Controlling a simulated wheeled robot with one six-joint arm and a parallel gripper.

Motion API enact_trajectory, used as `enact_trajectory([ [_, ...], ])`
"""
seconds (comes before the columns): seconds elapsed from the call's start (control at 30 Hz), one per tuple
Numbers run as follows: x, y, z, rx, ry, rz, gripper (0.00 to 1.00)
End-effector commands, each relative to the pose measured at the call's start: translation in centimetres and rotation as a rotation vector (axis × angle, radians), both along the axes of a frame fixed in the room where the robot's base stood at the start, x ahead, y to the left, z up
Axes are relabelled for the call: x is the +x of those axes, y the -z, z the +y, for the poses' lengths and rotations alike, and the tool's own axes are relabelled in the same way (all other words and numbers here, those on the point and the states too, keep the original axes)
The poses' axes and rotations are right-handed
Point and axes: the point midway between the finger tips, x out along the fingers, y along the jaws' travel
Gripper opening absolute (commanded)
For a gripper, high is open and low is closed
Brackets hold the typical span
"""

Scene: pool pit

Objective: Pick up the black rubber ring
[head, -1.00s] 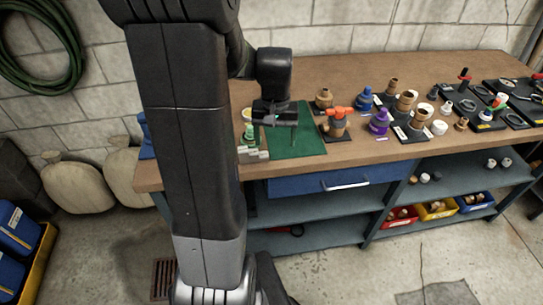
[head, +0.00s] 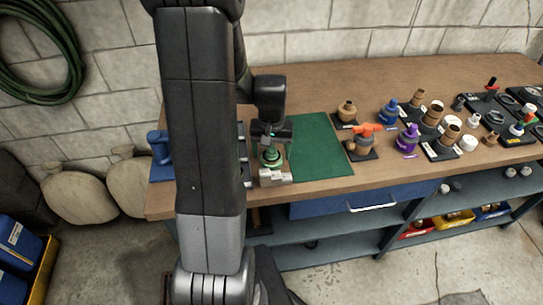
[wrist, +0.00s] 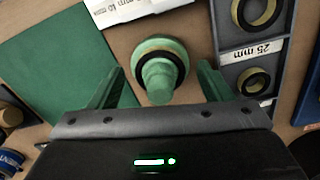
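A green stepped fitting (wrist: 158,82) stands between my gripper's fingers in the wrist view, with a dark ring and a tan band around its base. It also shows in the head view (head: 271,158), under my gripper (head: 270,138). My gripper (wrist: 161,84) is open, with one green finger on each side of the fitting and gaps between. Another black ring (wrist: 254,82) lies in a grey tray compartment to the right, beside the 25 mm label. A further black ring with a tan ring inside (wrist: 238,10) lies in the compartment above. Which black ring is the task's I cannot tell.
A green mat (head: 318,148) lies right of my gripper. Orange, blue, purple and brown fittings on black plates, such as the orange one (head: 364,138), stand farther right. A blue vise-like tool (head: 160,147) is at the bench's left end. The mat is clear.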

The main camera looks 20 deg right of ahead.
Motion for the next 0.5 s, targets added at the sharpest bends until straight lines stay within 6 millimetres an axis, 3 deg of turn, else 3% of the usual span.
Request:
enact_trajectory([
  [0.03, 0.01, -0.01, 0.0, 0.0, 0.0, 0.0, 0.63],
  [0.23, 0.01, -0.02, 0.0, 0.0, 0.0, 0.0, 0.26],
  [0.5, 0.03, -0.17, -0.01, 0.0, 0.0, -0.001, 0.22],
])
